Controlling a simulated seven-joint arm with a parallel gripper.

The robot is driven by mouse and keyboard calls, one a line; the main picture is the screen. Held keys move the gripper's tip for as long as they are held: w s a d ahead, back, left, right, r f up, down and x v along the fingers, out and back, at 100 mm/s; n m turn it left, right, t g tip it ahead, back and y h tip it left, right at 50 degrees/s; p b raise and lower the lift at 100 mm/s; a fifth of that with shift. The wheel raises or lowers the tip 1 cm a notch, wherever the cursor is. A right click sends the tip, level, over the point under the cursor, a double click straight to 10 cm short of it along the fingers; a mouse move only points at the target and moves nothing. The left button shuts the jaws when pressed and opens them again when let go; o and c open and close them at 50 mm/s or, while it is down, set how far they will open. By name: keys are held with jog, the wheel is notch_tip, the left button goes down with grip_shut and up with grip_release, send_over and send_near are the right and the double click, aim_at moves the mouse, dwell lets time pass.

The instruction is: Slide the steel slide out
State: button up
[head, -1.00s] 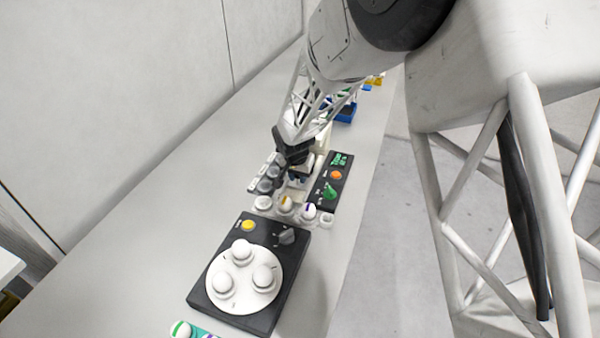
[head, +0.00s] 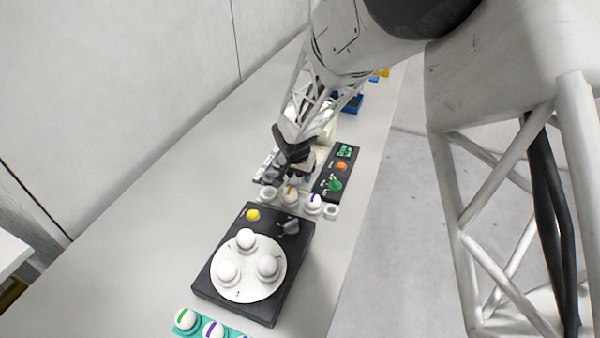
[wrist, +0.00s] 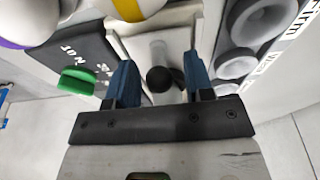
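The steel slide (wrist: 153,48) is a pale, flat piece with raised side edges in the wrist view. A post with a dark round knob (wrist: 160,79) stands on it. My gripper (wrist: 162,88) is open, one blue fingertip on each side of the knob, with a gap on both sides. In the head view, my gripper (head: 302,176) is low over the device behind the row of white eggs (head: 290,196) and mostly hides the slide.
A black panel with a green knob (head: 335,185) and an orange button (head: 341,167) stands right of my gripper. Grey round cups (wrist: 258,20) are on the other side. A black turntable box (head: 213,283) with white eggs is nearer the camera. Bare bench lies left.

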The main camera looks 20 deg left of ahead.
jog(key=shift+r, duration=0.15)
jog(key=shift+r, duration=2.9)
notch_tip(320, 180, up, 8)
jog(key=shift+r, duration=0.1)
